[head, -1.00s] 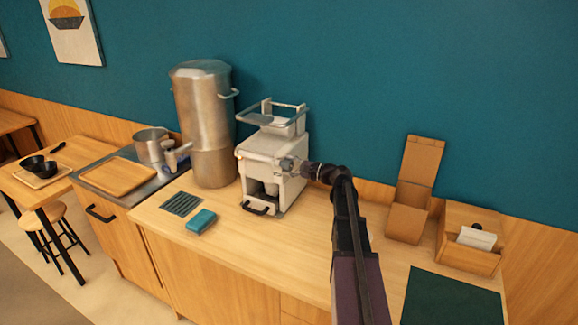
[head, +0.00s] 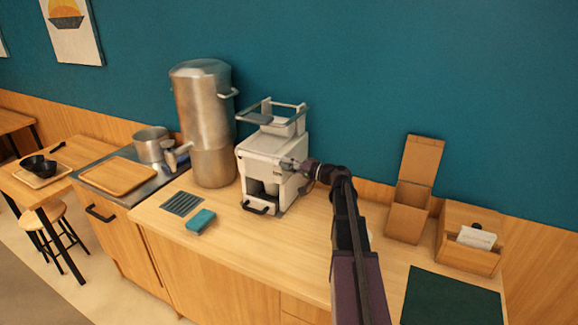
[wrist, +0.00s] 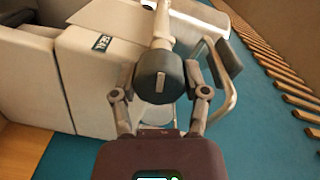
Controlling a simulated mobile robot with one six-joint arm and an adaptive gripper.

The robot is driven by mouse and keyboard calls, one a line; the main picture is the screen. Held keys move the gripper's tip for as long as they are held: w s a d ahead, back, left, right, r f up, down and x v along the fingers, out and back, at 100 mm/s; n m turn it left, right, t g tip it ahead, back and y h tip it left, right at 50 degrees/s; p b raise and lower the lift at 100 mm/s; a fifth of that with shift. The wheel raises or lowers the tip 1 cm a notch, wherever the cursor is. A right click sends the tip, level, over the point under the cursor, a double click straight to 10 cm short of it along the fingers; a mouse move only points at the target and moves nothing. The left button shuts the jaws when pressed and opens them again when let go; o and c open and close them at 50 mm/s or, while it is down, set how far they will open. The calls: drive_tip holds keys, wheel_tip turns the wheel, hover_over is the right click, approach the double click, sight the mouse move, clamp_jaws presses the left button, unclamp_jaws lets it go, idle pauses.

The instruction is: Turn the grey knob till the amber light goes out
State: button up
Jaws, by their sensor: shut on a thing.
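The grey knob (wrist: 159,78) is a dark grey round cap on the side of the white machine, in the middle of the wrist view. My gripper (wrist: 160,88) has one finger on each side of the knob and is shut on it. In the head view my gripper (head: 296,167) is at the right side of the white machine (head: 258,158), and the knob is too small to make out there. The machine also fills the left of the wrist view (wrist: 90,85). I see no lit amber light in either view.
A tall steel urn (head: 205,125) stands left of the machine. A teal cloth (head: 201,221) and a dark grate (head: 183,203) lie in front. Cardboard boxes (head: 409,205) and a wooden box (head: 470,258) stand to the right. The counter front is mostly clear.

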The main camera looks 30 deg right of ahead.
drive_tip(key=shift+w+n, duration=0.1)
drive_tip(key=shift+n, duration=1)
drive_tip(key=o, duration=1.1)
drive_tip(key=shift+o, duration=0.2)
drive_tip(key=v, duration=0.7)
drive_tip(key=shift+s, duration=0.25)
drive_tip(key=shift+f, duration=0.15)
